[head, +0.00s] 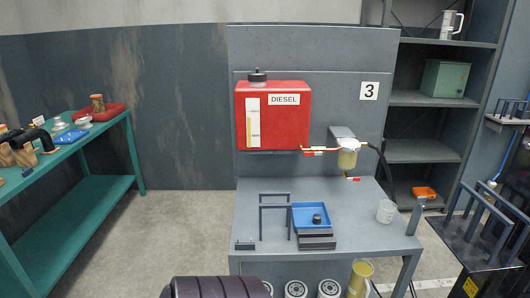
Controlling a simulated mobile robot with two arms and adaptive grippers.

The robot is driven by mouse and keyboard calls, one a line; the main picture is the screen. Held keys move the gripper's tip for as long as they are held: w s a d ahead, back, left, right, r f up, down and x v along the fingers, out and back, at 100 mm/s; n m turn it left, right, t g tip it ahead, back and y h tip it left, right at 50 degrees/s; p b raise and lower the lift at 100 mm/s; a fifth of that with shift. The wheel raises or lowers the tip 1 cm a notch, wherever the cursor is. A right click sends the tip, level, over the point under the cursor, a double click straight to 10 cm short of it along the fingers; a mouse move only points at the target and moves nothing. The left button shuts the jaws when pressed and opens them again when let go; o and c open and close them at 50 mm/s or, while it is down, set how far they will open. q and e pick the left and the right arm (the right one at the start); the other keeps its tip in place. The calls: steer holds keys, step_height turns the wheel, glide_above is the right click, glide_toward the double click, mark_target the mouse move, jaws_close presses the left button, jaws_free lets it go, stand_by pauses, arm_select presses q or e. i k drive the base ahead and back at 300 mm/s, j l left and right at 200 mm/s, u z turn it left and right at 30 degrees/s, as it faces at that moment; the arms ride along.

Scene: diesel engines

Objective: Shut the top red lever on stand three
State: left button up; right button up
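Stand three is a grey stand with a white "3" sign (369,91) on its back panel. A red diesel tank (285,125) with a black cap hangs on the panel. A copper-coloured pipe runs from the tank's lower right to a fuel filter (348,158) with a yellowish bowl. The top red lever (315,151) is small and sits at this pipe, between tank and filter. It appears to lie roughly along the pipe; its exact angle is too small to tell. A second red lever (352,179) is below the filter. Neither of my grippers is in view.
The stand's bench (265,225) holds a blue tray (311,216), a grey frame and a clear cup (386,211). Filters and a yellow jug (360,278) are below. A green table (85,137) is left, shelves (425,99) right. A dark ribbed shape blocks the bottom middle.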

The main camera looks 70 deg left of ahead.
mark_target(319, 153)
steer(key=u, duration=1.95)
steer(key=k+l, duration=0.1)
steer(key=l, duration=0.25)
